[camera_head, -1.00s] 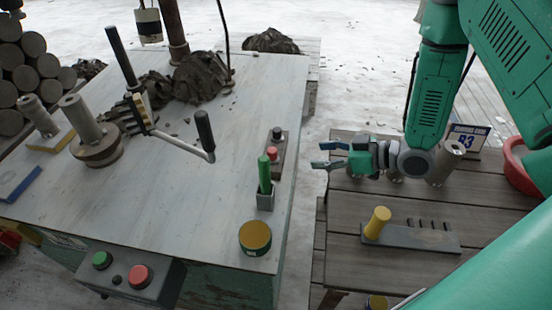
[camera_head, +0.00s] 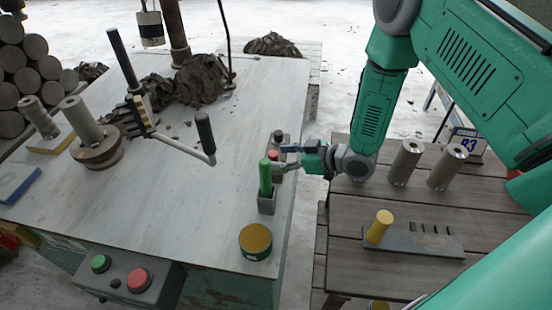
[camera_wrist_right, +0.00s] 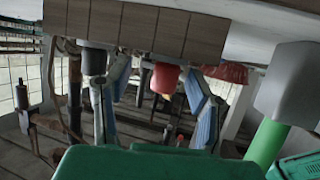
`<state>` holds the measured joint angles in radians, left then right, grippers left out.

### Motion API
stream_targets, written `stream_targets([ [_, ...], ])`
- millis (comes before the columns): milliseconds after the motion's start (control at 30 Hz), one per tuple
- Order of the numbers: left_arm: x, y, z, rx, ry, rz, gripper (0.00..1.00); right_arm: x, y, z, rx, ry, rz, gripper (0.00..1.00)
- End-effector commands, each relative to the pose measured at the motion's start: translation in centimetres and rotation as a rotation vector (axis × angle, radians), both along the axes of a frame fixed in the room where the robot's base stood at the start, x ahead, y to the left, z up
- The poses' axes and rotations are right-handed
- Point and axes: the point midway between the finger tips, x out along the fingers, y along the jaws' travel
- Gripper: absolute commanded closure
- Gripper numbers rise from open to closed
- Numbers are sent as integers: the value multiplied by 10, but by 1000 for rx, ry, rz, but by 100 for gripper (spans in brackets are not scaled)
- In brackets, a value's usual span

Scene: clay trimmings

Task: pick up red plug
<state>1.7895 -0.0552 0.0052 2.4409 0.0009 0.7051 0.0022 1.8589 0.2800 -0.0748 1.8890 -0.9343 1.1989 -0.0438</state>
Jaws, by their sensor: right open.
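The red plug (camera_head: 273,154) stands in a grey holder near the right edge of the pale worktable, partly hidden by my gripper in the head view. In the right wrist view, which looks turned over, the red plug (camera_wrist_right: 165,78) shows between two blue fingers. My right gripper (camera_head: 285,158) is open, its fingers at the red plug with one on each side. I cannot tell whether they touch it. A green plug (camera_head: 265,178) stands upright in a small grey holder just in front. My left gripper is not in view.
A dark knob (camera_head: 278,136) is just behind the red plug. A yellow-topped can (camera_head: 255,240) stands at the table's front edge. A yellow plug (camera_head: 379,226) and grey cylinders (camera_head: 405,162) are on the right bench. A crank handle (camera_head: 205,135) rises left of the plugs.

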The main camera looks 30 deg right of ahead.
Motion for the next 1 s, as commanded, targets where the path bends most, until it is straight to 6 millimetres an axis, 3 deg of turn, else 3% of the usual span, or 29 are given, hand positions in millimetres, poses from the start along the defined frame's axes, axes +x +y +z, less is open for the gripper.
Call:
stream_targets([
  [167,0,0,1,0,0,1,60,13,14,-6,-2,-1,2,52],
  [400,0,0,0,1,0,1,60,14,11,-8,2,0,1,52],
  [533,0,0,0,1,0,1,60,14,10,-8,2,1,0,98],
  [567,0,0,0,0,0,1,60,14,10,-8,2,1,0,100],
  [1000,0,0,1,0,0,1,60,13,8,-6,-4,7,-3,100],
])
